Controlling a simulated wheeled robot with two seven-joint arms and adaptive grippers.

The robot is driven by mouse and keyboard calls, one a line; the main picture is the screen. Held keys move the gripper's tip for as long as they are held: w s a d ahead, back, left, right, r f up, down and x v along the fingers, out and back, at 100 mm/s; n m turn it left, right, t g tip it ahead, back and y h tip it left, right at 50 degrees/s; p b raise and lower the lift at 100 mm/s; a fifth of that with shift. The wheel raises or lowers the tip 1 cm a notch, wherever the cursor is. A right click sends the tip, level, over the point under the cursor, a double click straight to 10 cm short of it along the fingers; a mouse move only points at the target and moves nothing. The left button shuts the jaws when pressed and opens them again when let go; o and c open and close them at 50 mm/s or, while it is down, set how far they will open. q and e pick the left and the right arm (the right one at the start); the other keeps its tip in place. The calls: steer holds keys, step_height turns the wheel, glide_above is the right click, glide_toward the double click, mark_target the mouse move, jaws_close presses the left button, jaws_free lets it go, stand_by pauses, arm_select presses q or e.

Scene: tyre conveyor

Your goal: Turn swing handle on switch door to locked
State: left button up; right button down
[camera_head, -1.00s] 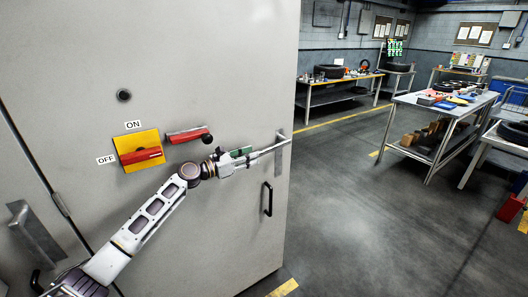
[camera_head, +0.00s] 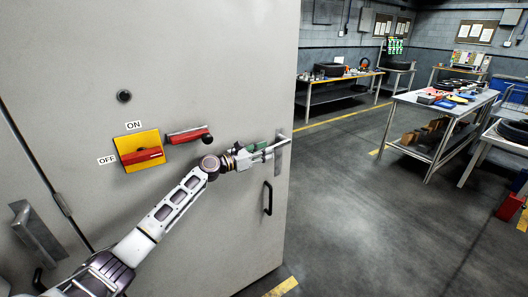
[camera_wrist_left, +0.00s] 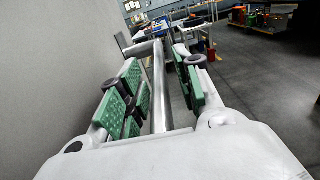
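The grey switch door (camera_head: 225,60) fills the left of the head view. Near its right edge is the metal swing handle (camera_head: 284,143), its bar pointing out to the left and its plate upright on the door. My left gripper (camera_head: 266,152) is at the handle. In the left wrist view, the handle bar (camera_wrist_left: 159,85) runs lengthwise between the green-padded fingers of my left gripper (camera_wrist_left: 162,88). The fingers are apart, with gaps showing on both sides of the bar. My right gripper is not in view.
A red switch on a yellow plate (camera_head: 139,151), marked ON and OFF, and a red lever (camera_head: 187,135) sit on the door above my left arm. A black pull handle (camera_head: 267,198) is below the gripper. A workbench (camera_head: 440,103) stands right, beyond open floor.

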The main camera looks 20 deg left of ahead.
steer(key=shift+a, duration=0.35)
arm_select(q)
jaws_close()
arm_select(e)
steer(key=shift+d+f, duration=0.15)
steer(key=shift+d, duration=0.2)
arm_select(q)
steer(key=shift+f, duration=0.1)
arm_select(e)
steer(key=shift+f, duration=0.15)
